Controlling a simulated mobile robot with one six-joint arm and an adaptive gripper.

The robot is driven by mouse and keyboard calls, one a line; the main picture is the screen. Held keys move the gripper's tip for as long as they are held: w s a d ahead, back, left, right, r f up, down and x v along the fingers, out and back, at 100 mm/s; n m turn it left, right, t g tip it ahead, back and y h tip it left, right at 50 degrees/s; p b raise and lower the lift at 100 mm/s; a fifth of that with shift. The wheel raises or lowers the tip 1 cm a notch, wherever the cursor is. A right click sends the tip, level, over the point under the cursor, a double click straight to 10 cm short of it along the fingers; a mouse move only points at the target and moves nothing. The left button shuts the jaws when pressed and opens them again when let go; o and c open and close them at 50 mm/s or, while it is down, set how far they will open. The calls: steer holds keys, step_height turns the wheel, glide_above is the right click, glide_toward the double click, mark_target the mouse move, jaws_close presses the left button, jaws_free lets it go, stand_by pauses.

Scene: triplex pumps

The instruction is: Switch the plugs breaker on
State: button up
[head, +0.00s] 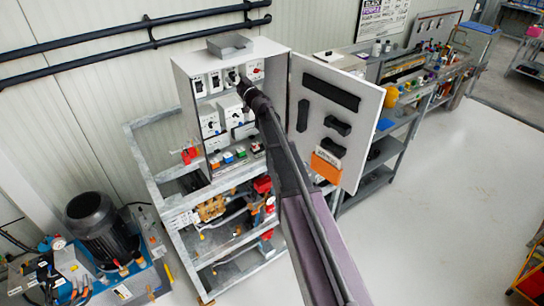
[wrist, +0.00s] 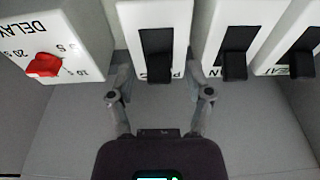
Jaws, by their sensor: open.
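An open grey electrical cabinet (head: 184,120) holds a top row of white breakers with black levers. In the wrist view, which is upside down, the breaker (wrist: 183,25) beside the delay dial has a label starting with "P", the rest hidden; it appears to be the plugs breaker. It also shows in the head view (head: 232,74). Its black lever (wrist: 159,68) sits at the lower end of its slot in the wrist view. My gripper (wrist: 162,84) is open and empty, its fingers spread either side of this breaker's lower end. It also shows in the head view (head: 241,86); contact cannot be told.
A delay unit with a red knob (wrist: 44,65) is on the left in the wrist view. Two more breakers (wrist: 235,65) (wrist: 302,62) stand on the right, close by. The cabinet door (head: 365,110) hangs open right of my arm. More modules fill the cabinet below.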

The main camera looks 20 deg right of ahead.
steer(key=shift+f+t+y+b, duration=0.45)
steer(key=shift+t+b, duration=0.75)
steer(key=shift+b, duration=0.85)
steer(key=shift+s+d+f, duration=0.1)
steer(key=shift+s, duration=0.15)
steer(key=b+v, duration=0.6)
steer(key=v, duration=0.8)
steer(key=s+d+f+m+g+h+b, duration=0.1)
steer(key=s+d+f+m+g+h, duration=0.1)
steer(key=f, duration=0.6)
steer(key=s+d+f+m+g+h+b, duration=0.2)
steer(key=s+f+m+g+h, duration=0.2)
steer(key=f+g+h, duration=0.2)
steer(key=shift+s+d+f+m+h+b, duration=0.3)
steer(key=shift+f+m+h, duration=0.1)
steer(key=shift+f+h, duration=1.15)
steer(key=shift+f, duration=0.2)
